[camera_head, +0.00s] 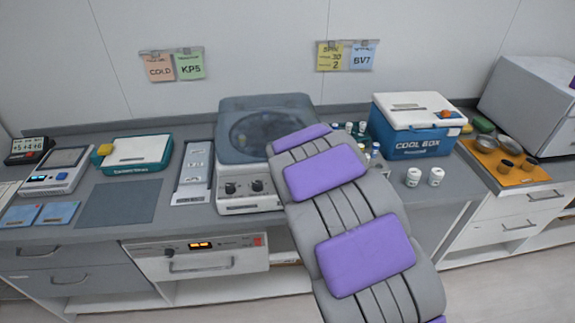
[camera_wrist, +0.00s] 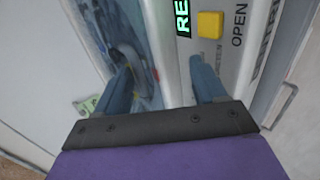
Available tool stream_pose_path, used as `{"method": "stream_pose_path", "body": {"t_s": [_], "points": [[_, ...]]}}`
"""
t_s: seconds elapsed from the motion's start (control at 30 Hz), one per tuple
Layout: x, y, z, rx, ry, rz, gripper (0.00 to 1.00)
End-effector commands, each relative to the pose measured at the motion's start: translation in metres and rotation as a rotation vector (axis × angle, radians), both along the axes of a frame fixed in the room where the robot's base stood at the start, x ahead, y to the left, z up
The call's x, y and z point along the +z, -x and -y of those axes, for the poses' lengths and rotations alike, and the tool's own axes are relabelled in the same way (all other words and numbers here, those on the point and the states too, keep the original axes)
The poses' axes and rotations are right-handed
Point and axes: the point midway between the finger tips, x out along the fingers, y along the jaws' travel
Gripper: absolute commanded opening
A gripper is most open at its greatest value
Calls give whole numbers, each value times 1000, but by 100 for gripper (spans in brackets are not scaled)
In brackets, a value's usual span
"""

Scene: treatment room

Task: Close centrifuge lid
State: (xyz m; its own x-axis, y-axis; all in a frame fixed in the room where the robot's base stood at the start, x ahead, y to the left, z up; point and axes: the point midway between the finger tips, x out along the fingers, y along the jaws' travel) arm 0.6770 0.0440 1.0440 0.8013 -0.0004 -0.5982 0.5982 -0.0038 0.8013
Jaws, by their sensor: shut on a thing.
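The centrifuge (camera_head: 250,203) stands on the counter, with knobs on its pale front. Its blue-grey see-through lid (camera_head: 228,125) lies over the bowl, low or nearly flat; I cannot tell whether a gap is left at its front edge. My grey and purple arm covers the centrifuge's right part and hides my fingers in the head view. In the wrist view, my gripper (camera_wrist: 160,70) has two blue fingers apart, on either side of the pale lid edge (camera_wrist: 164,40), and appears shut on it. The panel's yellow button (camera_wrist: 210,24) marked OPEN and a green display are just beyond.
A blue cool box (camera_head: 412,145) and two white jars (camera_head: 424,177) are right of the arm. A long grey-white device (camera_head: 193,175) stands close left of the centrifuge. A grey mat (camera_head: 115,205) lies bare further left. An orange tray (camera_head: 518,175) with cups is at right.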

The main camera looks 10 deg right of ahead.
Motion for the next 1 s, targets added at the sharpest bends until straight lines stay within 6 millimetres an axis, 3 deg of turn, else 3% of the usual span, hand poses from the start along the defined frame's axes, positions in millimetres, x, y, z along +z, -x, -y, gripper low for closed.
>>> {"method": "stream_pose_path", "body": {"t_s": [0.1,0.7,1.0], "points": [[11,21,1,-3,5,-14,38],[72,95,-1,1,2,-5,38],[87,115,-1,1,1,-4,38]]}}
